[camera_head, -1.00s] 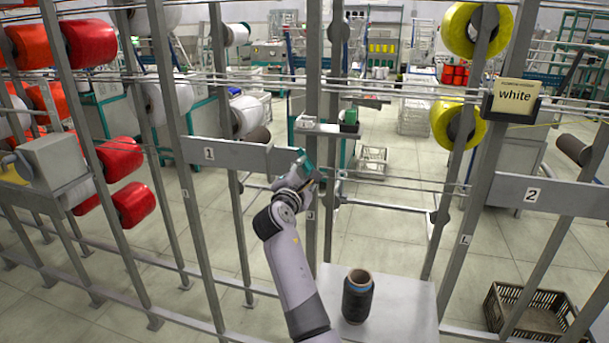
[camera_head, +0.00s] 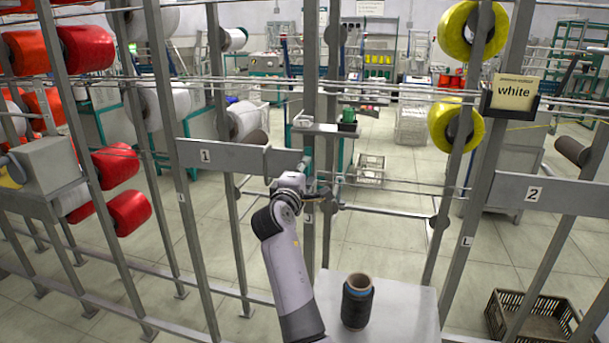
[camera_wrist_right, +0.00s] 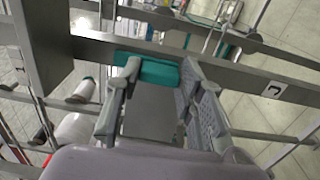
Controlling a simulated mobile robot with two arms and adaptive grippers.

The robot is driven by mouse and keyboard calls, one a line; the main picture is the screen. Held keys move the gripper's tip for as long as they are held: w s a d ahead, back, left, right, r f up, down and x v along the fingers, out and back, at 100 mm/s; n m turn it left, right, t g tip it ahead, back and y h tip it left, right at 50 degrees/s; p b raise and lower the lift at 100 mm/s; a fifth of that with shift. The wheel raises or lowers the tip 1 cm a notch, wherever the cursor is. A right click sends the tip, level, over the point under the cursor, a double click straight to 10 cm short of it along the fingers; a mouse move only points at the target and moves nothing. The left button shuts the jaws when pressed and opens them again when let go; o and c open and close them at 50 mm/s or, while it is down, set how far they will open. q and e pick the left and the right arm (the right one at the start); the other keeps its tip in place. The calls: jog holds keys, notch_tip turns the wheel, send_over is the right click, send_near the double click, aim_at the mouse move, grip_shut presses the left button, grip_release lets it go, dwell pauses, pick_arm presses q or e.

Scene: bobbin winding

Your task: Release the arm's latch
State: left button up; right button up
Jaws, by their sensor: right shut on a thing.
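The arm's latch seems to be the teal handle (camera_wrist_right: 148,68) in the right wrist view, lying against a grey metal bar. A small teal part also shows in the head view (camera_head: 305,164), at the right end of the grey plate marked 1 (camera_head: 228,156). My right gripper (camera_wrist_right: 160,76) has its two fingers on either side of the teal handle and is shut on it. In the head view my right gripper (camera_head: 314,188) is at the upright post, small and partly hidden by its wrist. The latch's inner mechanism cannot be seen. My left gripper is not in view.
Grey upright posts and thin rails surround the gripper. A dark bobbin (camera_head: 357,300) stands on a grey stand (camera_head: 400,308) below right. Yellow spools (camera_head: 455,125) hang to the right, red spools (camera_head: 130,208) to the left. A crate (camera_head: 533,318) sits on the floor.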

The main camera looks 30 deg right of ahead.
dwell(0.3)
jog(key=o, duration=1.2)
jog(key=shift+c, duration=0.2)
jog(key=v, duration=0.7)
jog(key=shift+s+a, duration=0.15)
jog(key=shift+s, duration=0.1)
